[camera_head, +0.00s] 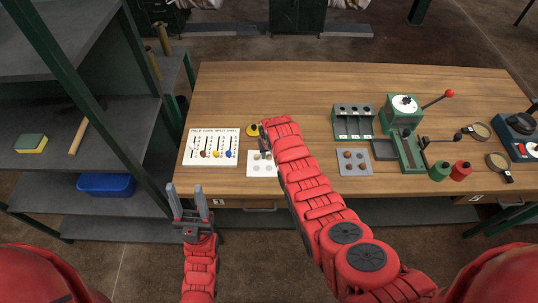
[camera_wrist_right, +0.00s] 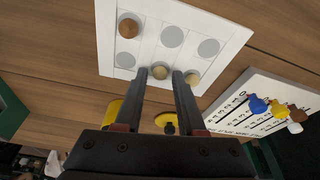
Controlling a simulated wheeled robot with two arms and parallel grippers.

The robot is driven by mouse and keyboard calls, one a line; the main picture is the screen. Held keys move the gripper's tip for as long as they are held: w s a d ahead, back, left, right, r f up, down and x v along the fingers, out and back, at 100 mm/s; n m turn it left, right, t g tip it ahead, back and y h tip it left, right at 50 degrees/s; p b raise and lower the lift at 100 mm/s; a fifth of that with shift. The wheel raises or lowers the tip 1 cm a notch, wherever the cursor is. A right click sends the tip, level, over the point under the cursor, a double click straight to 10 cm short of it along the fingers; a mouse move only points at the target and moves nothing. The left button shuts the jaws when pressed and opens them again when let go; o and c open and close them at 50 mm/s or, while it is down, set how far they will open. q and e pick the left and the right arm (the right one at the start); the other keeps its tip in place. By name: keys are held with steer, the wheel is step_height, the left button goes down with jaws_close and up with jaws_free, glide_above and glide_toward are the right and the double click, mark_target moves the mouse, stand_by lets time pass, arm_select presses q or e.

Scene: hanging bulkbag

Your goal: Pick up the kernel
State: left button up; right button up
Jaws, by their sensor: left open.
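A white card (camera_wrist_right: 146,50) with grey round spots lies on the table; it also shows in the head view (camera_head: 257,172). Three small round kernels sit on its spots: a brown one (camera_wrist_right: 128,27), a tan one (camera_wrist_right: 159,72) and another tan one (camera_wrist_right: 192,79). My right gripper (camera_wrist_right: 160,73) points down at the card. Its fingertips stand either side of the middle tan kernel, with a narrow gap apparent; contact is unclear. In the head view my right arm hides most of that gripper. My left gripper (camera_head: 188,188) is open and empty before the table's front edge.
A white chart board (camera_head: 211,160) with coloured pegs lies left of the card. A yellow item (camera_head: 252,130) is behind it. A grey plate (camera_head: 353,170) with round pieces, a green rack (camera_head: 353,131) and a green lever device (camera_head: 403,120) stand to the right. A shelf is at left.

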steer(key=shift+f, duration=0.15)
jaws_close()
stand_by(0.5)
